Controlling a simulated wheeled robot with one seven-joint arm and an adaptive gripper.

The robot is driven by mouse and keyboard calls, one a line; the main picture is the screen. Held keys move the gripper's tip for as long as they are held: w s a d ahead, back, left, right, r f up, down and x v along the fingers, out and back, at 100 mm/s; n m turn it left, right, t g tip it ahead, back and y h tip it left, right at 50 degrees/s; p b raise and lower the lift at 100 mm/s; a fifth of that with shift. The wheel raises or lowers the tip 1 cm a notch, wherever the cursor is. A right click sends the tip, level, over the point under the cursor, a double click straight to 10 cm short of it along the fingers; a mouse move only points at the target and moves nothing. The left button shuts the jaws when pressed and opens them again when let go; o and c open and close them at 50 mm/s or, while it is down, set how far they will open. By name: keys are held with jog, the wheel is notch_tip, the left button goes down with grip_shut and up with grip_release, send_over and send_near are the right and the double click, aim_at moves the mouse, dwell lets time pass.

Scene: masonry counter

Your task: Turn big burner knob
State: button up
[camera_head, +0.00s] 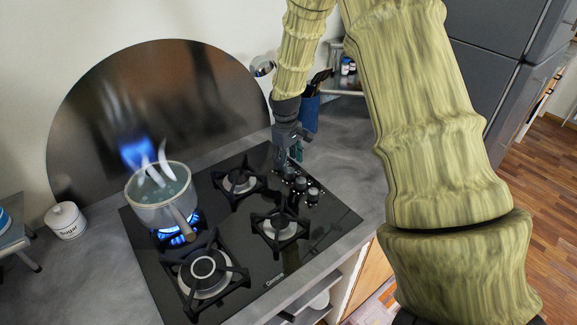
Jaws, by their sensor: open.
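A black gas hob (325,232) is set in the grey counter. Its dark knobs stand in a cluster near the right edge: one farther back (289,173), one in the middle (300,184), one to the right (313,195) and one to the left (293,199). I cannot tell which one is the big burner knob. The large front left burner (204,267) shows no flame. My gripper (290,158) points down, open, just above or behind the rear knob. Contact cannot be made out, and its fingers hide part of that area.
A steaming pot (160,207) stands on the lit back left burner, its handle towards the front. A blue utensil holder (309,112) stands close behind my gripper. A sugar jar (66,221) is at left. The counter right of the hob is clear.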

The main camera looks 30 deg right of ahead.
aim_at(289, 170)
jog(key=shift+d+f+p, duration=0.15)
jog(key=shift+f+p, duration=0.35)
jog(key=shift+f, duration=1.45)
